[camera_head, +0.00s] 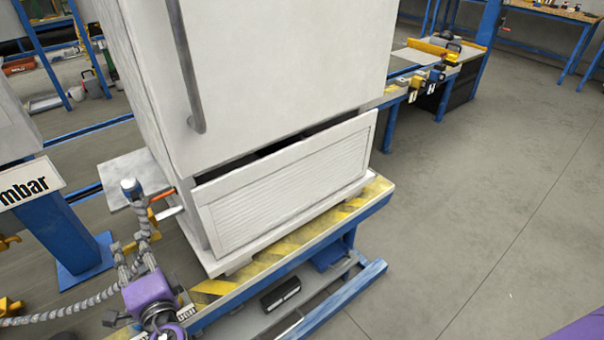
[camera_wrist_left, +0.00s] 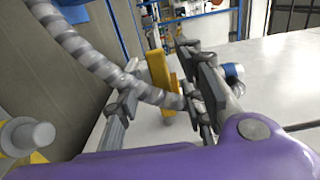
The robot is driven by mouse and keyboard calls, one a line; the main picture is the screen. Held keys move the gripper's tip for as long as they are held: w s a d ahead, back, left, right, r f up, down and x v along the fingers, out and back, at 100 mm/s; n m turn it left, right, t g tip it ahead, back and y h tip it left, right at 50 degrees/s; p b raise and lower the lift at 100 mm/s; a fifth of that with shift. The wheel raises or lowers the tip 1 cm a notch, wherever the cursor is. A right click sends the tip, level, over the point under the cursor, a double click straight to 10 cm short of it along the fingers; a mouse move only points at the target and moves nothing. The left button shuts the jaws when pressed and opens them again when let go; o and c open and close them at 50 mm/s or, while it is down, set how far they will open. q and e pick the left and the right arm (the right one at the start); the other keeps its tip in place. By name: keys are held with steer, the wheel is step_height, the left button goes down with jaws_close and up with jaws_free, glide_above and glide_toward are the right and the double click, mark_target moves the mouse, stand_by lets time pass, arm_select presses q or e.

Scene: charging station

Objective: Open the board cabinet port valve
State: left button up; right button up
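The white board cabinet (camera_head: 290,90) stands on a stand, its lower slatted panel (camera_head: 285,180) tilted outward with a dark gap above it. On its left side are an orange-red rod (camera_head: 162,195) and a blue-and-white cylindrical fitting (camera_head: 131,188), also in the left wrist view (camera_wrist_left: 234,72). A grey ribbed hose (camera_wrist_left: 85,55) runs toward my left gripper (camera_wrist_left: 160,100). A yellow part (camera_wrist_left: 159,75) shows beyond the fingers. I cannot tell which part is the port valve. My left gripper is open, fingers apart, with the hose passing between them. My right gripper is not in view.
The stand has a yellow-black striped edge (camera_head: 275,250) and blue frame. A blue post with a "mbar" sign (camera_head: 28,185) is at left. A workbench (camera_head: 440,65) with tools stands behind. The floor at right is clear.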

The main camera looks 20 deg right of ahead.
arm_select(q)
steer(key=shift+x, duration=1.25)
jaws_close()
